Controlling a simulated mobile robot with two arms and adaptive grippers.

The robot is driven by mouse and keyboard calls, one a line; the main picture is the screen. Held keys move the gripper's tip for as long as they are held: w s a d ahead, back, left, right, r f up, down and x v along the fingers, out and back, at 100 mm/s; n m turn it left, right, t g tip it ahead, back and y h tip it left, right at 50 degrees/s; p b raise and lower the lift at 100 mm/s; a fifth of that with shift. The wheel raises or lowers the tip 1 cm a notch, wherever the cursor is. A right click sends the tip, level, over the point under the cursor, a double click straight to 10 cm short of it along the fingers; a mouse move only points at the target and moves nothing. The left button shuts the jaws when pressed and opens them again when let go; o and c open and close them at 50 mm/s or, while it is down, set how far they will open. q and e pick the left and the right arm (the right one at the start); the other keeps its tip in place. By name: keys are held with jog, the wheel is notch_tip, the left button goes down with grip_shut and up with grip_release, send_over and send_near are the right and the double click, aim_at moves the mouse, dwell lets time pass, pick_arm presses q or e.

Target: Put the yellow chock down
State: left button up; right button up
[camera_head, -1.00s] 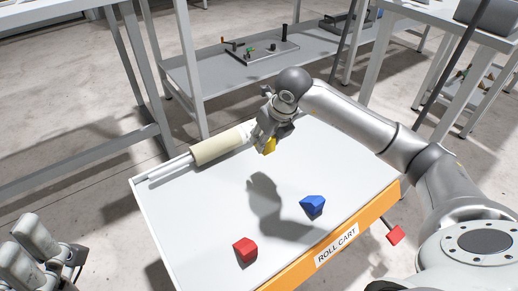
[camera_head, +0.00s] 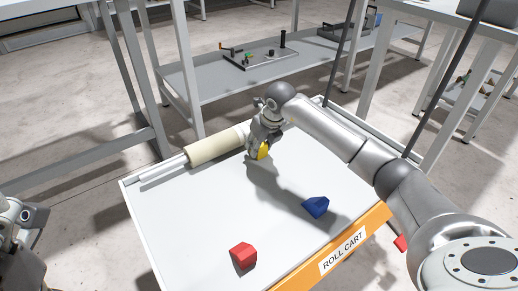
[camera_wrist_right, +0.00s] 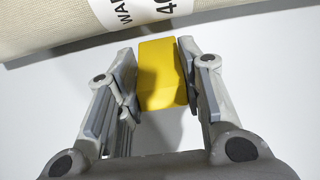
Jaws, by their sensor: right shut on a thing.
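The yellow chock (camera_head: 264,151) is between the fingers of my right gripper (camera_head: 261,148), at the far side of the white cart top beside the cream roll. In the right wrist view the chock (camera_wrist_right: 162,74) sits between the two fingers of the gripper (camera_wrist_right: 161,80), which is shut on it. The chock's far end is close to the roll (camera_wrist_right: 60,22); I cannot tell whether they touch. Whether its underside touches the cart top is also unclear. My left gripper (camera_head: 22,222) is only partly in view at the left edge, away from the cart, and its fingers cannot be made out.
The roll cart (camera_head: 190,224) carries the cream roll (camera_head: 213,147) along its far left edge. A blue chock (camera_head: 316,207) and a red chock (camera_head: 242,256) lie on its top. The middle between them is clear. A grey shelf (camera_head: 215,82) stands behind.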

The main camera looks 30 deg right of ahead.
dwell(0.3)
jog(key=shift+f, duration=0.2)
jog(key=o, duration=1.1)
jog(key=shift+c, duration=0.2)
